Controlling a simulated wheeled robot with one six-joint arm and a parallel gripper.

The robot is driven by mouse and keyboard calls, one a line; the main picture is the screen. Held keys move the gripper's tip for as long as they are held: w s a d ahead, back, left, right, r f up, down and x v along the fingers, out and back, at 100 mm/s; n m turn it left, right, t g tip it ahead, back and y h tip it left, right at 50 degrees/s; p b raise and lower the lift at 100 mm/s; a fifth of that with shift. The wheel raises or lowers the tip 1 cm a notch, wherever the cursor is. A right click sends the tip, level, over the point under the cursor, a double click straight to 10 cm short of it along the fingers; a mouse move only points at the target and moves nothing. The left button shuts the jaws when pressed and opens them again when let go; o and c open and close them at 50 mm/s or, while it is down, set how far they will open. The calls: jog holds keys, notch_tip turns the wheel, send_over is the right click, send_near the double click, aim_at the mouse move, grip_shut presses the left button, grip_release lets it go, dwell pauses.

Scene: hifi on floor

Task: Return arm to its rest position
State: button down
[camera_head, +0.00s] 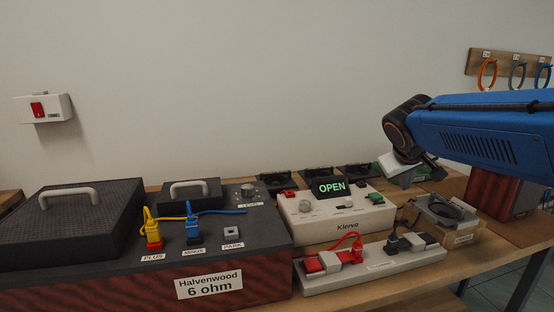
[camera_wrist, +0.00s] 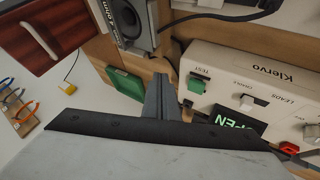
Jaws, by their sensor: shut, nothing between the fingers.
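My blue arm (camera_head: 480,130) reaches in from the right edge of the head view, above the right end of the bench. My gripper (camera_head: 425,180) hangs at its left end, tilted down, over the area right of the white Klervo box; part of it is hidden by the arm. In the wrist view my gripper's grey fingers (camera_wrist: 160,92) are together and hold nothing. They point at the bench between a green block (camera_wrist: 126,84) and the Klervo box (camera_wrist: 250,90).
The Halvenwood 6 ohm box (camera_head: 208,285) with plugs stands at left. The Klervo box (camera_head: 335,213) reads OPEN. A white plug strip (camera_head: 380,265) lies in front. A speaker unit (camera_head: 440,210) stands at right. Coloured rings (camera_head: 487,74) hang on the wall.

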jog(key=shift+m+g+y, duration=0.4)
jog(key=shift+g+y, duration=0.2)
jog(key=shift+y, duration=0.2)
jog(key=s+f, duration=0.2)
jog(key=s, duration=0.2)
jog(key=s+a+f, duration=0.1)
jog(key=s+f, duration=0.1)
jog(key=s, duration=0.3)
jog(key=s+f, duration=0.2)
jog(key=s, duration=0.2)
jog(key=shift+s+a+f, duration=0.15)
jog(key=shift+s+f, duration=0.05)
jog(key=shift+f, duration=0.1)
jog(key=s+a+f+y, duration=0.1)
jog(key=s+a+f, duration=0.1)
jog(key=s+f, duration=0.3)
jog(key=s+a+f+m+g+y, duration=0.1)
jog(key=s+a+f, duration=0.1)
jog(key=s+f, duration=0.3)
jog(key=s, duration=0.4)
jog(key=shift+s+a+f+y, duration=0.15)
jog(key=shift+s+f+y, duration=0.1)
jog(key=shift+s+y, duration=0.15)
